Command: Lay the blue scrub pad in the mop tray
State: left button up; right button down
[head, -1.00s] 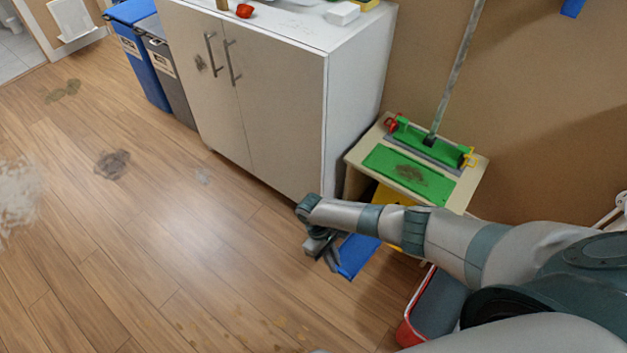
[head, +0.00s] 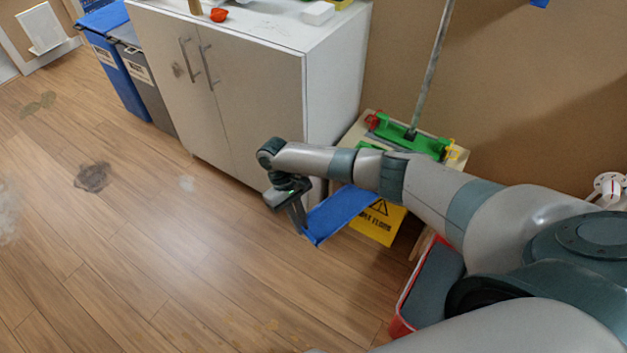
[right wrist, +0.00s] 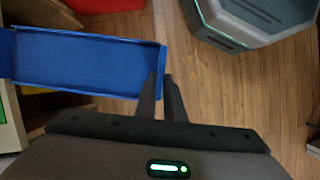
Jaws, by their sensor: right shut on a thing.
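The blue scrub pad (head: 340,211) is a flat rectangle. My right gripper (head: 303,228) is shut on its near left end and holds it above the floor, in front of the small table. In the right wrist view the pad (right wrist: 85,62) extends left from the fingertips (right wrist: 160,88), with slightly raised-looking edges. A red-rimmed container with a grey inside (head: 436,283) stands at lower right, partly hidden by my arm. I cannot tell for certain whether it is the mop tray. My left gripper is out of view.
A small table (head: 362,127) holds a green mop head (head: 428,142) with an upright handle; my arm hides part of it. A yellow floor sign (head: 380,222) is behind the pad. A white cabinet (head: 245,90) stands left of the table. The floor at left is clear apart from stains.

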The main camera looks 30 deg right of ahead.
jog(key=w+a+r+m, duration=0.1)
jog(key=w+r, duration=0.1)
jog(key=r, duration=0.7)
jog(key=w+a+r+m, duration=0.1)
jog(key=w+r, duration=0.1)
jog(key=r, duration=0.6)
pick_arm(q)
jog(key=shift+w, duration=0.1)
pick_arm(e)
jog(key=s+r, duration=0.2)
jog(key=r, duration=0.7)
jog(key=s+d+r+m+y, duration=0.1)
jog(key=s+r, duration=0.1)
jog(key=r, duration=0.8)
jog(key=shift+s+d, duration=0.15)
jog(key=shift+s, duration=0.05)
jog(key=shift+w, duration=0.1)
